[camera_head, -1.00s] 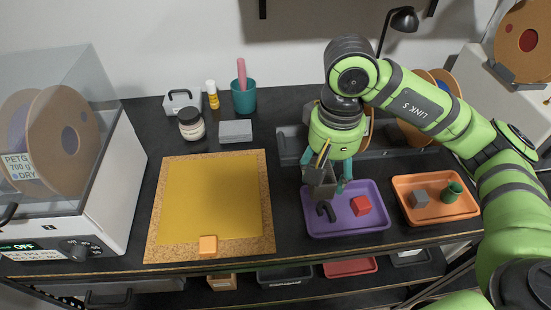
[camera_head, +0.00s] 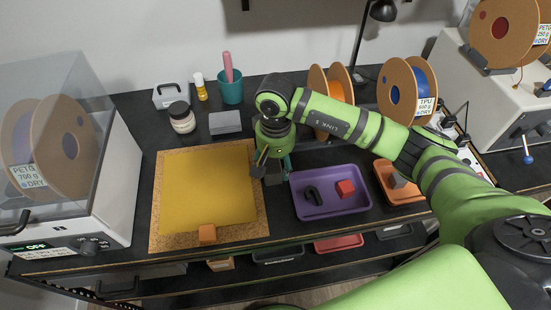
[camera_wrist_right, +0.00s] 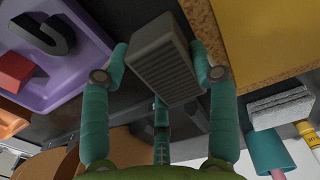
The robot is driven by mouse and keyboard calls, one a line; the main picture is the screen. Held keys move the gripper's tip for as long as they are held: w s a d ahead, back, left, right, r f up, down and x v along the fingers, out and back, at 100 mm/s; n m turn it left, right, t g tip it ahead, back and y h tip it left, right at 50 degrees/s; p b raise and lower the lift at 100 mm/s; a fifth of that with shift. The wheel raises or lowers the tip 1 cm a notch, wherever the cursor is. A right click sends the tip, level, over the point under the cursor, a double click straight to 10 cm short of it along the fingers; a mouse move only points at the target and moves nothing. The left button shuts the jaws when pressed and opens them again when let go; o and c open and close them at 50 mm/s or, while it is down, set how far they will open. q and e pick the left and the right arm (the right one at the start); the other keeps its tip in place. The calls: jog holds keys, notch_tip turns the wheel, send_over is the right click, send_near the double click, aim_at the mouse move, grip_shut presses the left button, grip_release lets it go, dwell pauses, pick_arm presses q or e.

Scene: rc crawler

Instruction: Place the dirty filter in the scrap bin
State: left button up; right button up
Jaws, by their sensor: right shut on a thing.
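My right gripper (camera_head: 272,171) is shut on a grey ribbed block, which I take to be the dirty filter (camera_wrist_right: 165,60). In the right wrist view the block sits between the teal fingers. In the head view they are over the black bench, between the yellow mat and the purple tray, and the arm partly hides the block. Bins stand on the shelf below the bench: a red one (camera_head: 338,243), a dark one (camera_head: 278,257) and another dark one (camera_head: 395,232). I cannot tell which is the scrap bin. My left gripper is not in view.
The purple tray (camera_head: 330,206) holds a red cube (camera_head: 345,189) and a black hook-shaped part (camera_head: 313,195). An orange tray (camera_head: 403,195) is partly behind my arm. Filament spools stand behind.

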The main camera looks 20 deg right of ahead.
jog(key=shift+f, duration=0.2)
jog(key=o, duration=1)
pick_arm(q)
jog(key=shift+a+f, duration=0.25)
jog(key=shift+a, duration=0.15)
pick_arm(e)
jog(key=shift+r, duration=0.1)
